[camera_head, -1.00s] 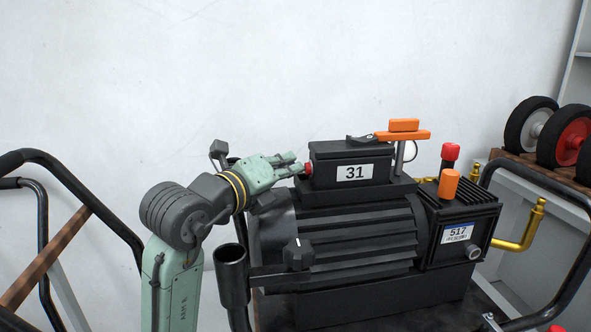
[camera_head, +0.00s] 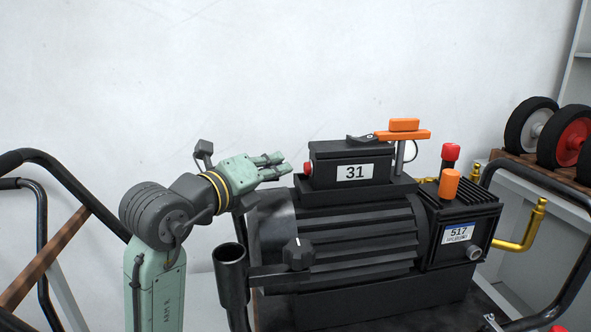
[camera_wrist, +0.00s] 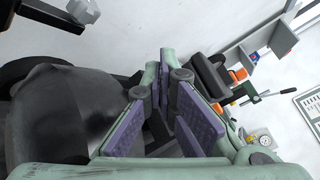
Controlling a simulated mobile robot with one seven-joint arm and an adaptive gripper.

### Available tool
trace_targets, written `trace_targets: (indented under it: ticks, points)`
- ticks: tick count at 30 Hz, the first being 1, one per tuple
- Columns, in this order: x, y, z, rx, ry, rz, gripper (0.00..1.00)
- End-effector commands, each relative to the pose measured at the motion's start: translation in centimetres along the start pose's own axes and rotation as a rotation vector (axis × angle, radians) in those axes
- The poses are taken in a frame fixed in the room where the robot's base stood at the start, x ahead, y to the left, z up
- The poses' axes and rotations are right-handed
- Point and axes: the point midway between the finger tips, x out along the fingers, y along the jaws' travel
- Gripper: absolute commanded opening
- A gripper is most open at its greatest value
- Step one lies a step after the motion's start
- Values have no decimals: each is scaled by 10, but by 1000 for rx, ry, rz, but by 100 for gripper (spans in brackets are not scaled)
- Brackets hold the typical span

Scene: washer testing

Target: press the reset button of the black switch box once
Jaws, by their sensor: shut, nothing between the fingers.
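The black switch box (camera_head: 325,172) with a white "31" label sits on top of the black motor. Its red button (camera_head: 307,169) sticks out from the box's left side. My gripper (camera_head: 284,163) is just left of the button, with its fingers pointing right towards it. A small gap shows between the fingertips and the button. In the wrist view my gripper (camera_wrist: 168,62) is shut and holds nothing. I cannot make out the red button in the wrist view.
The ribbed motor (camera_head: 350,235) lies below and right of my gripper. An orange lever (camera_head: 403,134) stands at the box's right. A black open tube (camera_head: 231,275) rises below my wrist. The white wall behind leaves free room above and to the left.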

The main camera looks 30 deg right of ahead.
Motion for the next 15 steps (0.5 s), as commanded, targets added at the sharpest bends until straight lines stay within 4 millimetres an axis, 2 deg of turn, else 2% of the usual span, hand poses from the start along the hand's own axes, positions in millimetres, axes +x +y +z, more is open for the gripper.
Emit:
trace_targets:
  ticks: [15]
  points:
    - [-35,27,25,-1,-3,3,0]
